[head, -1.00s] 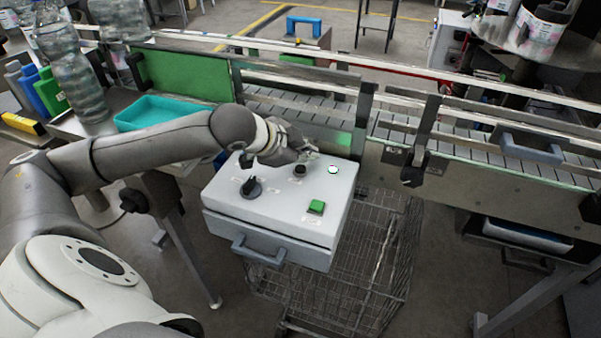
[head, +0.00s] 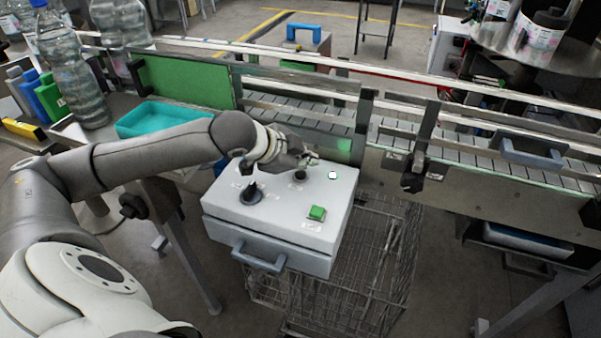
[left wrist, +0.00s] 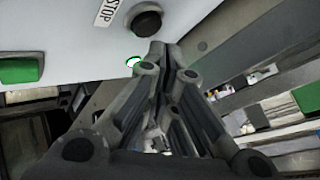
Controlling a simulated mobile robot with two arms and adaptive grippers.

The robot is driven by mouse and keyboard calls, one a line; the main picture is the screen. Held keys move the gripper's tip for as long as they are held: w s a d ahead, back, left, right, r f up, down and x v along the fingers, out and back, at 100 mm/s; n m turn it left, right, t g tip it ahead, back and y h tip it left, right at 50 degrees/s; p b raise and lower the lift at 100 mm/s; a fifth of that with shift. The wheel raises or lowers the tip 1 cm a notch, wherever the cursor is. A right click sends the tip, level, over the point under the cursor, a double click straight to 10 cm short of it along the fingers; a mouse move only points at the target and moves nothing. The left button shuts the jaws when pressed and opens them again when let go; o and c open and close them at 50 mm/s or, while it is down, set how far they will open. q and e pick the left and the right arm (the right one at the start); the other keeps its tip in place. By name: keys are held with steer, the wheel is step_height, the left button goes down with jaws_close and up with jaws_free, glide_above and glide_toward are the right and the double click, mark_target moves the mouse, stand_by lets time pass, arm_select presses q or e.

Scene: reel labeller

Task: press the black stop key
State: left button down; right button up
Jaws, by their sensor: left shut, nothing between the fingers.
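The black stop key (head: 300,176) is a round dark button on top of the pale control box (head: 262,222). In the left wrist view the black key (left wrist: 147,24) sits beside a STOP label (left wrist: 108,12). My left gripper (head: 313,157) is shut and empty, with its fingertips close to the key in the head view. In the left wrist view the closed fingertips (left wrist: 158,46) appear just below the key; I cannot tell whether they touch it. My right gripper is not in view.
The box also carries a green key (head: 317,213), a black rotary knob (head: 251,192) and a lit lamp (head: 333,175). A conveyor (head: 480,158) with rails runs behind it. A teal tray (head: 150,120) and bottles stand at left. A wire cart (head: 375,270) is below.

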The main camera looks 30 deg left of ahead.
mark_target(304, 176)
arm_select(q)
steer(key=shift+f, duration=0.2)
stand_by(0.3)
steer(key=shift+f, duration=0.25)
steer(key=shift+f, duration=0.5)
stand_by(0.6)
stand_by(0.3)
steer(key=shift+r+p, duration=0.9)
steer(key=shift+p, duration=0.25)
step_height(304, 176, up, 5)
steer(key=p, duration=0.5)
steer(key=shift+r+p, duration=0.1)
steer(key=shift+p, duration=0.3)
